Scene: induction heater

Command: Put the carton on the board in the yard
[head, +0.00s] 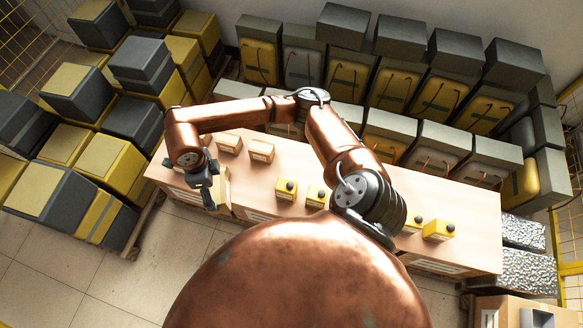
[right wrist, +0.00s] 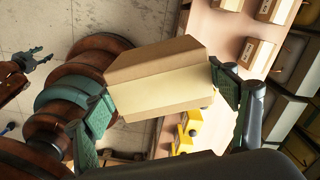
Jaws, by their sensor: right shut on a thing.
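The carton (right wrist: 158,82) is a plain brown box and fills the middle of the right wrist view. My right gripper (right wrist: 162,103) is shut on it, with a green pad at each side. In the head view my right gripper (head: 208,190) points down beside the left end of the table, and the carton (head: 224,190) is partly hidden there. My left gripper (right wrist: 38,60) shows small at the left edge of the right wrist view, with its dark fingers apart and empty. I cannot make out the board in either view.
The wooden table (head: 295,165) bears small cartons (head: 262,150) and several yellow boxes with black knobs (head: 286,189). Stacked yellow and grey cases (head: 110,160) stand at left, more cases (head: 395,90) behind the table. Tiled floor (head: 165,270) at lower left is clear.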

